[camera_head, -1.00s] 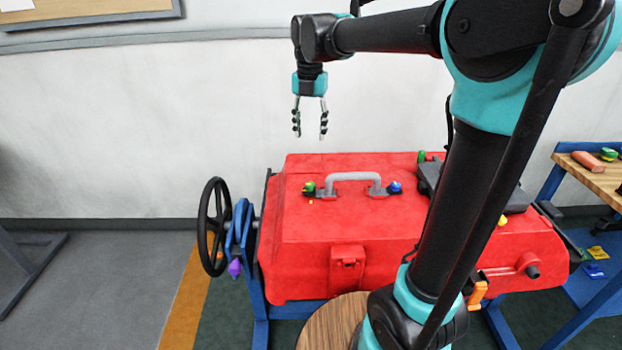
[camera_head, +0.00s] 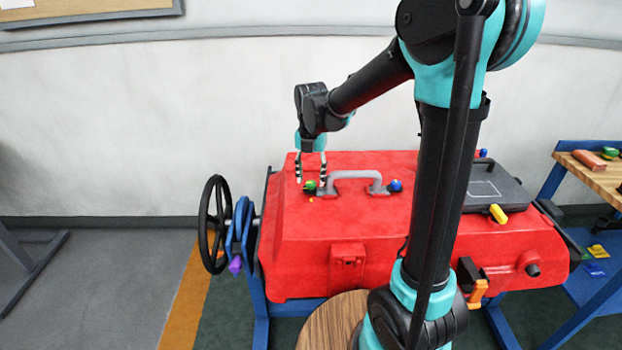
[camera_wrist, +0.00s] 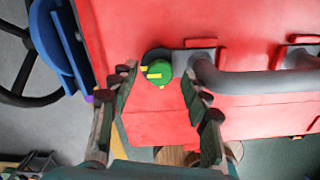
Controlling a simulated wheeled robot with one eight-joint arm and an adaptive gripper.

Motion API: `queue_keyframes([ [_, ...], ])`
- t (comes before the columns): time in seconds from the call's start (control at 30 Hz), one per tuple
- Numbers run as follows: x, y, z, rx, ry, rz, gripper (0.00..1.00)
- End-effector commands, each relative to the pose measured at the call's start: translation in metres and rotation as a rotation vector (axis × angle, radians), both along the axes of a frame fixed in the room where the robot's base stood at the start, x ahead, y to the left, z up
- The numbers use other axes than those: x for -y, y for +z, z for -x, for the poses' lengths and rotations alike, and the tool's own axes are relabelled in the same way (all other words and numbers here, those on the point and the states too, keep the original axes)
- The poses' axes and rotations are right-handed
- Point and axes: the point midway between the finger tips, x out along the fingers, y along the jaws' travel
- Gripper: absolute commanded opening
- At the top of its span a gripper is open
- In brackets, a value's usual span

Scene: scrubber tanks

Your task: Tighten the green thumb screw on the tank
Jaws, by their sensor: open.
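The red tank (camera_head: 300,240) stands on a blue frame. The green thumb screw (camera_head: 310,186) sits on its top at the left foot of the grey handle (camera_head: 350,176). In the wrist view the green thumb screw (camera_wrist: 158,72) shows a yellow mark and lies between and beyond the fingertips. My gripper (camera_head: 311,182) is open, pointing down above the screw; it also shows in the wrist view (camera_wrist: 162,80). The fingers appear on either side of the screw, with nothing held. Whether they touch it, I cannot tell.
A blue knob (camera_head: 395,185) sits at the handle's right foot. A black handwheel (camera_head: 214,224) and a purple knob (camera_head: 235,265) are at the tank's left end. A dark hatch (camera_head: 492,190) with a yellow latch (camera_head: 498,213) is at right. A wooden-topped table (camera_head: 600,181) stands far right.

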Motion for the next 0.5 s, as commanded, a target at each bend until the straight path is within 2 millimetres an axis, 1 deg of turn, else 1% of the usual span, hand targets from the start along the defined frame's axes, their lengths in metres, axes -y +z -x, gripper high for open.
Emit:
queue_keyframes([
  [0.13,0.0,-0.0076,0.0001,0.0,0.0,0.0,0.47],
  [0.4,0.0001,-0.0088,0.0002,0.0,0.0,0.0,0.47],
  [0.43,0.0001,-0.0087,0.0002,0.0,0.0,0.0,0.45],
  [0.5,0.0001,-0.0087,0.0002,0.0,0.0,0.0,0.36],
])
